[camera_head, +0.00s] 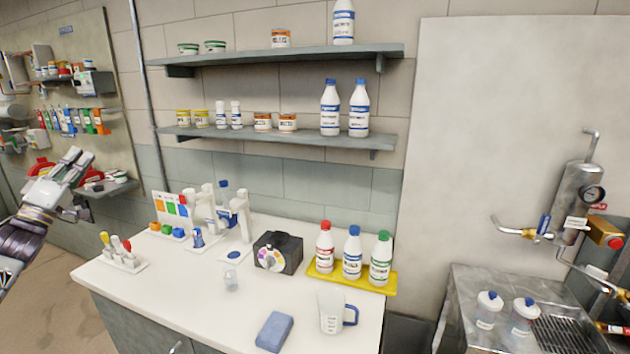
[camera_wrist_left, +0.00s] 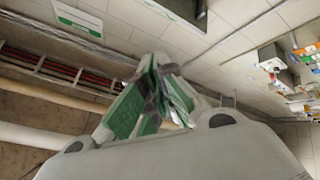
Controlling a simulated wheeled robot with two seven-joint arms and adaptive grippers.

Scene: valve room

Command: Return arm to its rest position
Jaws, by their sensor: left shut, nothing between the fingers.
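My left gripper (camera_head: 72,160) is at the left edge of the head view, raised in front of the wall shelves there. It is shut and empty. It stands left of the white counter (camera_head: 205,318) and touches nothing that I can see. In the left wrist view its fingers (camera_wrist_left: 160,85) come together, with the ceiling and pipes behind them. My right gripper shows in neither view.
Bottles on a yellow tray (camera_head: 322,279), a measuring jug (camera_head: 331,312), a blue sponge (camera_head: 274,331) and a dark device (camera_head: 278,252) stand on the counter. Two wall shelves (camera_head: 280,58) hang above. A metal sink unit (camera_head: 465,290) is at right.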

